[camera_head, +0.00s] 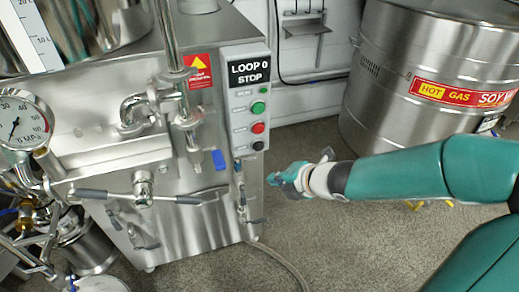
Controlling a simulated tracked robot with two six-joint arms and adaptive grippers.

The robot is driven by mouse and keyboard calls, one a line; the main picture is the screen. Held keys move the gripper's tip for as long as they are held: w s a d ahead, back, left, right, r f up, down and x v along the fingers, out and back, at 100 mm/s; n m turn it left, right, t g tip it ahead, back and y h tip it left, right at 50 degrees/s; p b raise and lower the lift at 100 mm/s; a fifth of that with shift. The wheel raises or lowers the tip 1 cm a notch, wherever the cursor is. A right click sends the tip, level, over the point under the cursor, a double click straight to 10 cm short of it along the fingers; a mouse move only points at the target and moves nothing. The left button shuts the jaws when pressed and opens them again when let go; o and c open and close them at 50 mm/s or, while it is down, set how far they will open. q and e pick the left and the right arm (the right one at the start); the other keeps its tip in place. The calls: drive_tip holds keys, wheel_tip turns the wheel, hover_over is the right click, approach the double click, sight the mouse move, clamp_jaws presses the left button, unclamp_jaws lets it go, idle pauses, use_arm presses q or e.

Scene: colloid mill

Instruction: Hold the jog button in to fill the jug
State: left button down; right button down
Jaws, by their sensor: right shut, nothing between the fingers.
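The control box (247,100) on the machine's front right corner has a display reading LOOP 0 STOP. Below the display are a small green lamp or button, a green button (258,107), a red button (258,128) and a black button (258,145). Their labels are too small to read, so I cannot tell which is the jog button. My right gripper (273,180) is shut and empty, below and slightly right of the black button, apart from the box. My left gripper is not in view. No jug can be identified with certainty.
The steel mill (185,225) fills the left, with a pressure gauge (22,125), pipes and lever valves (143,195) sticking out in front. A steel drum marked HOT GAS (400,110) stands at the right.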

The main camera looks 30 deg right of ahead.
sight(259, 146)
drive_tip(key=w+d+p, duration=0.2)
drive_tip(key=w, duration=0.6)
drive_tip(key=shift+w, duration=0.25)
drive_tip(key=shift+w+p, duration=0.15)
drive_tip(key=shift+p, duration=0.2)
idle(1.1)
drive_tip(key=shift+w+d, duration=0.15)
drive_tip(key=shift+w, duration=0.15)
drive_tip(key=shift+w+d+r+p, duration=0.1)
drive_tip(key=shift+w+p, duration=0.3)
drive_tip(key=shift+w, duration=0.05)
idle(4.8)
